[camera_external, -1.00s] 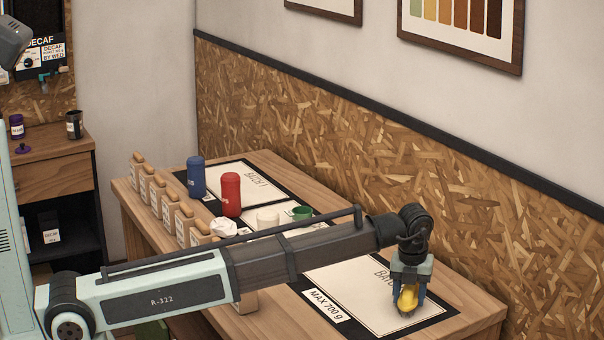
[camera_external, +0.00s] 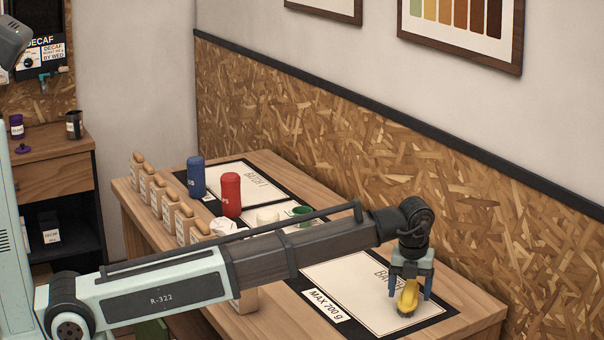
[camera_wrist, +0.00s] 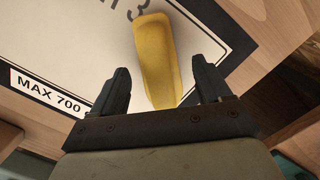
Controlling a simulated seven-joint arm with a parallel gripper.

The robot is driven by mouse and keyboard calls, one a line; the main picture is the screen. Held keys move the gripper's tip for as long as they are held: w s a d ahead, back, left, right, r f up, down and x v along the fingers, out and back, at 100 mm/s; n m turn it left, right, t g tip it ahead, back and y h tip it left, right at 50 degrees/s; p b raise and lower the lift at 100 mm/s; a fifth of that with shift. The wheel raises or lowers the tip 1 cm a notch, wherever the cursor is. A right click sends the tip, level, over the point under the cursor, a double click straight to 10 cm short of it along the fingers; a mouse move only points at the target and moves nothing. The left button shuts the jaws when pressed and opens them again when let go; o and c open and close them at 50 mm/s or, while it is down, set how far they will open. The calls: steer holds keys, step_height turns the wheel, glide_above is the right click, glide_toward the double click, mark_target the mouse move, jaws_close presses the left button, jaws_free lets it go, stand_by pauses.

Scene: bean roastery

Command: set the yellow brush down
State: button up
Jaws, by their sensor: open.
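The yellow brush (camera_external: 407,297) is at the right end of the table, on the white mat with a black border (camera_external: 345,275). In the wrist view the brush (camera_wrist: 157,60) lies between my two fingers, with a gap on each side. My gripper (camera_external: 410,292) is open around the brush and does not grip it. In the wrist view my gripper (camera_wrist: 163,85) shows both dark fingers spread apart. The brush's lower end is hidden behind the gripper body in the wrist view.
A "MAX 700 g" label (camera_external: 327,306) lies at the mat's left edge. A red canister (camera_external: 231,195), a blue canister (camera_external: 196,177), a green cup (camera_external: 302,212) and several wood-topped jars (camera_external: 158,196) stand farther left. The board wall (camera_external: 480,210) rises behind the table.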

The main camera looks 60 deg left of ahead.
mark_target(409, 288)
steer(key=r, duration=0.7)
steer(key=s+r, duration=0.1)
steer(key=r, duration=0.2)
steer(key=shift+d+r, duration=0.2)
steer(key=shift+d, duration=0.2)
